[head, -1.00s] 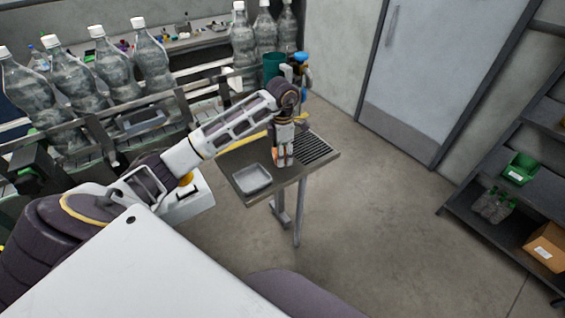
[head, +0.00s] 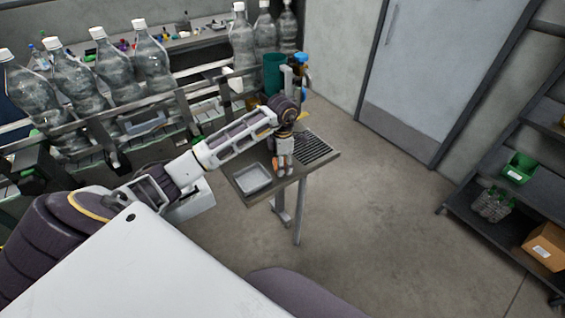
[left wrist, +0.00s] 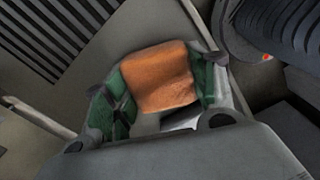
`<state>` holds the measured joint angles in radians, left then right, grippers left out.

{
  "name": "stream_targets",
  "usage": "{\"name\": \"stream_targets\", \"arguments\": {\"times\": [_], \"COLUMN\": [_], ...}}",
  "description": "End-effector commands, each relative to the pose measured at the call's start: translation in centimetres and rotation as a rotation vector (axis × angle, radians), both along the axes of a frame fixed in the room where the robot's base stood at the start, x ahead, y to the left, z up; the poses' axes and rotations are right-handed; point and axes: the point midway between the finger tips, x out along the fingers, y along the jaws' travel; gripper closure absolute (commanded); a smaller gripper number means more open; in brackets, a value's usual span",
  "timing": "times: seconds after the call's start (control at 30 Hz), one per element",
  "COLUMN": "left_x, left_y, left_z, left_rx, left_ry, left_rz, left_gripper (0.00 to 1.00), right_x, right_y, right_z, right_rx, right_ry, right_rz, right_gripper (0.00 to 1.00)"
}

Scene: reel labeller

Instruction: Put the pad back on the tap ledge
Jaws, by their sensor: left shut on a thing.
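My left gripper (head: 284,170) is over the small metal table (head: 232,163), between the tray and the slotted grate. In the left wrist view its green-lined fingers (left wrist: 162,92) are shut on an orange pad (left wrist: 160,76), which sits between them. In the head view only a little orange shows at the fingertips. I cannot tell whether the pad touches the surface below. A blue-topped tap fitting (head: 300,60) stands behind the table, partly hidden by my arm. I cannot make out a separate ledge. My right gripper is out of view.
A shallow grey tray (head: 252,179) lies on the table's left, and a dark slotted grate (head: 314,149) on its right. Large bottles (head: 152,62) line the conveyor at left. Open floor lies right of the table, before shelves.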

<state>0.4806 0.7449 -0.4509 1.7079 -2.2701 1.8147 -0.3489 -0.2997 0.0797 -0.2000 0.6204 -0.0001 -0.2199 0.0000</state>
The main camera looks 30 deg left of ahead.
Motion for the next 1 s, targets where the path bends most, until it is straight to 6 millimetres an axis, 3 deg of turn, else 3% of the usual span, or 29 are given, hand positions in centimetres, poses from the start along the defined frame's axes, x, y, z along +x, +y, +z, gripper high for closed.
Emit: {"name": "stream_targets", "arguments": {"times": [0.47,0.5,0.67,1.0], "left_x": [0.0,-0.01,-0.01,-0.02], "left_y": [0.04,0.04,0.02,0.01], "left_z": [-0.51,-0.55,-0.48,-0.49], "left_rx": [0.001,0.001,0.001,0.001], "left_ry": [0.0,0.0,0.0,0.001], "left_rz": [0.0,0.0,0.0,0.0], "left_gripper": [0.69,0.42,0.21,0.21], "right_x": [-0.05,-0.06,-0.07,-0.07], "right_y": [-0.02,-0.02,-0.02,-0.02], "right_z": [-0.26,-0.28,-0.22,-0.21], "right_rx": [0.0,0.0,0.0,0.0], "right_ry": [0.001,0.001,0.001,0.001], "right_rz": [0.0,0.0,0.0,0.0], "right_gripper": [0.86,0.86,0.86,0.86]}}
